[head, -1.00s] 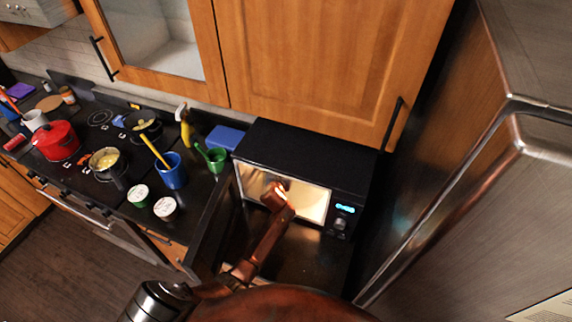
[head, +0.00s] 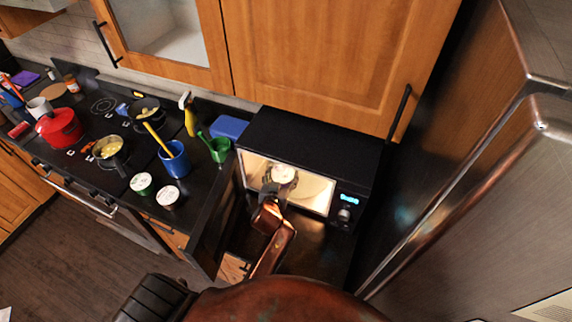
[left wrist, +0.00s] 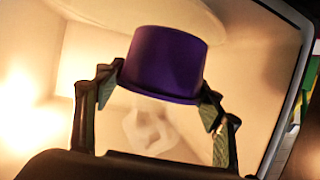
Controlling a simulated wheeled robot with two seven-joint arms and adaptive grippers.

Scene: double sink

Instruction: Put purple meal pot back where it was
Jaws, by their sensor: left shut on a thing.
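The purple meal pot (left wrist: 165,62) sits between the two fingers of my left gripper (left wrist: 160,90) in the left wrist view. In the head view its pale round lid (head: 284,173) shows inside the lit microwave (head: 310,150), and its purple side is hard to make out. My left gripper (head: 272,190) is shut on the pot at the microwave's opening. A pale turntable (left wrist: 150,12) shows at the top of the left wrist view. My right gripper is not in view.
The dark microwave door (head: 222,222) stands open on the left. Two lidded pots (head: 140,183) (head: 168,195), a blue utensil cup (head: 174,160) and a green cup (head: 219,150) stand on the counter left of it. A steel fridge (head: 480,210) is at the right.

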